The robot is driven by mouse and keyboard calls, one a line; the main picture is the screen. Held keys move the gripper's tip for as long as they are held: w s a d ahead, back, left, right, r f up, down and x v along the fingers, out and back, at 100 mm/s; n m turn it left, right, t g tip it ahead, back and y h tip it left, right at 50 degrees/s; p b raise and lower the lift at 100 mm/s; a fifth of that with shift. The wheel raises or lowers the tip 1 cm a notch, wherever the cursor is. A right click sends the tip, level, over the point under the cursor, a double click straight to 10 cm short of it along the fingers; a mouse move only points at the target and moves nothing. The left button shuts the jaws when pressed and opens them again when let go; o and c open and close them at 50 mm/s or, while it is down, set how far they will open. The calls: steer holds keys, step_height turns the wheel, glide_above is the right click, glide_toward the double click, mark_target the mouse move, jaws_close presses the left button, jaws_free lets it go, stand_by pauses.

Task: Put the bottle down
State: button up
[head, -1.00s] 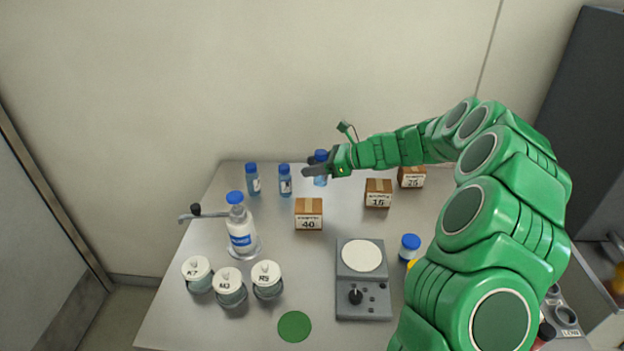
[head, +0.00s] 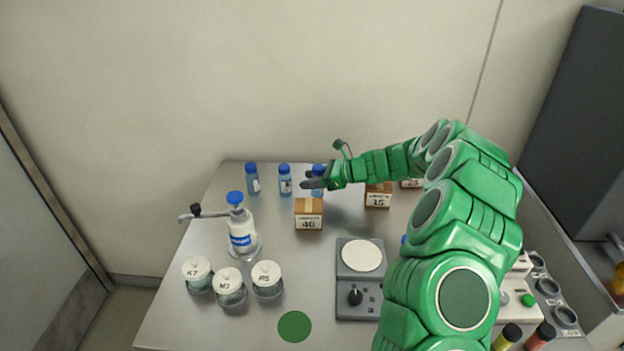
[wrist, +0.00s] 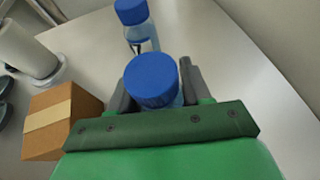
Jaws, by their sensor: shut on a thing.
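A small blue-capped bottle (head: 318,171) is held in my gripper (head: 313,183) at the back of the steel table. In the wrist view the blue cap (wrist: 152,80) sits between the two grey fingers, which are shut on the bottle; its lower body is mostly hidden. The bottle looks upright. I cannot tell whether its base touches the table. Two similar blue-capped bottles stand to its left, the nearer one (head: 285,180) and a farther one (head: 252,178). The nearer one also shows ahead in the wrist view (wrist: 133,14).
A box marked 40 (head: 308,214) stands in front of my gripper, and a box marked 15 (head: 378,196) to the right. A large dispenser bottle (head: 241,233), several lidded jars (head: 229,287) and a scale (head: 362,290) stand nearer. A green disc (head: 294,326) lies at the front.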

steer(key=shift+f, duration=0.1)
steer(key=o, duration=1.1)
steer(key=shift+d+r, duration=0.15)
steer(key=shift+r, duration=0.05)
steer(key=v, duration=1.1)
steer(key=shift+s+d+r, duration=0.1)
steer(key=shift+d, duration=0.25)
